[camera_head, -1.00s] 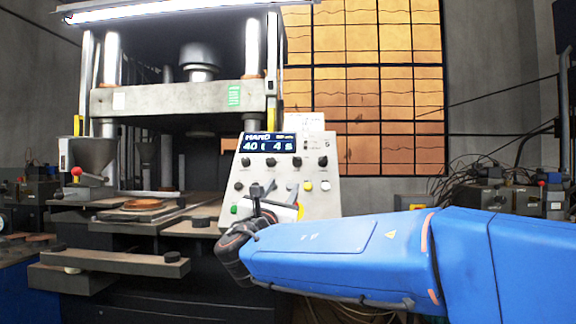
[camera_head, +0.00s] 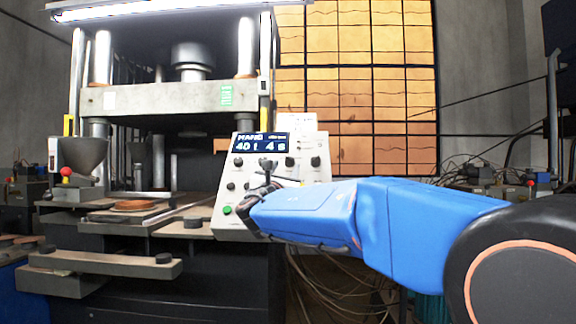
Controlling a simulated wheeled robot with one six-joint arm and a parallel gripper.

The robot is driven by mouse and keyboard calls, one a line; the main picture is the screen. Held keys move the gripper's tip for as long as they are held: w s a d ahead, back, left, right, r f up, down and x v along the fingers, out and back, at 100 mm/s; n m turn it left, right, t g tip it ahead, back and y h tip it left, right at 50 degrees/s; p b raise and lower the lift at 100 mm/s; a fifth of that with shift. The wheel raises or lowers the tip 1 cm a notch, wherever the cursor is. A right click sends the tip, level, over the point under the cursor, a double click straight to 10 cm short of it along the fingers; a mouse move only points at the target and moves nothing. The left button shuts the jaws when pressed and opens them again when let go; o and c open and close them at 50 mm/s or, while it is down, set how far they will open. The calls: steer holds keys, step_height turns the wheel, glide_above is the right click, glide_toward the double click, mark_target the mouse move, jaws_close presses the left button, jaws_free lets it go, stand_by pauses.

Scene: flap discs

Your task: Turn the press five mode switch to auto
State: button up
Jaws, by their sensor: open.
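The press control panel (camera_head: 302,178) is a pale sloped box to the right of the press. Dark knobs show in the upper row: one at the left (camera_head: 238,161), and two to the right, a nearer one (camera_head: 290,161) and a farther one (camera_head: 315,161). I cannot read which is the mode switch. My gripper (camera_head: 267,164) is open in front of the panel, just below the display, and hides the panel behind it. I cannot tell whether it touches a knob.
The press (camera_head: 165,98) stands at the left, with an orange-brown disc (camera_head: 134,205) on its table. A green button (camera_head: 227,210) sits low on the panel. Cables hang below my blue arm. A gridded window is behind.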

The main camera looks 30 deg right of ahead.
mark_target(289, 161)
steer(key=shift+x, duration=2)
steer(key=c, duration=1)
